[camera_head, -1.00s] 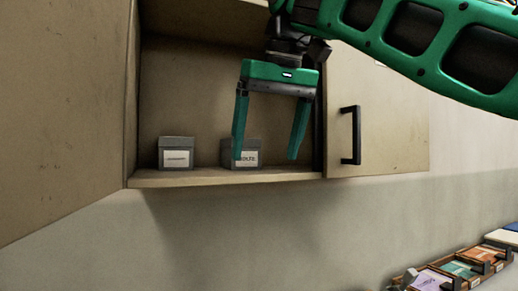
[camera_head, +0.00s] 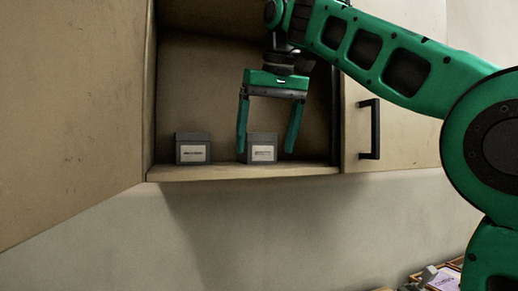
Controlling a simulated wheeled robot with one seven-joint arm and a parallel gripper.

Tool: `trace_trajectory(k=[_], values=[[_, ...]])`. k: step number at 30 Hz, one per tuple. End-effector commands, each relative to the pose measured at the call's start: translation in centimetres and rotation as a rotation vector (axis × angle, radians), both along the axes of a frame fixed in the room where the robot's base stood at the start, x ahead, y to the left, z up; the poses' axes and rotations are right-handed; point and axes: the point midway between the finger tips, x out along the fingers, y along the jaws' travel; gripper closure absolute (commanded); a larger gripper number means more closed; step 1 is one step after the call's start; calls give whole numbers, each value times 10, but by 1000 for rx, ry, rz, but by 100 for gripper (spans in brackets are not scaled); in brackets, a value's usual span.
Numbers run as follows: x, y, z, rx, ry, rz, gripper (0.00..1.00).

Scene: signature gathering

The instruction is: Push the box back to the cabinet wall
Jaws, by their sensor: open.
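Two small grey boxes with white labels stand upright on the floor of the open wall cabinet (camera_head: 250,171). The left box (camera_head: 193,137) stands near the cabinet's left side. The right box (camera_head: 262,139) stands nearer the middle, partly covered by my gripper's left finger. My green gripper (camera_head: 267,149) is open and points down in front of the right box, with its fingers on either side of the label in the picture. Nothing is held. I cannot tell whether a finger touches the box. The gap behind each box is hard to judge.
The left cabinet door (camera_head: 70,90) stands open. A right door (camera_head: 400,100) with a black handle (camera_head: 370,128) is closed. Below the cabinet is bare wall (camera_head: 200,230). Trays with coloured items (camera_head: 445,280) sit at the lower right.

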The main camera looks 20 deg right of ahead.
Motion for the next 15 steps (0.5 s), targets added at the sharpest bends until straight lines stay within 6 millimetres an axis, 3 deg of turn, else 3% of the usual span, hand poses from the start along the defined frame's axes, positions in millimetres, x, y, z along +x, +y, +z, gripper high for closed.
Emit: trace_trajectory(k=[9, 15], values=[[36, 0, -1, 0, 1, -1, 17], [40, 0, -11, -2, 0, -3, 17]])
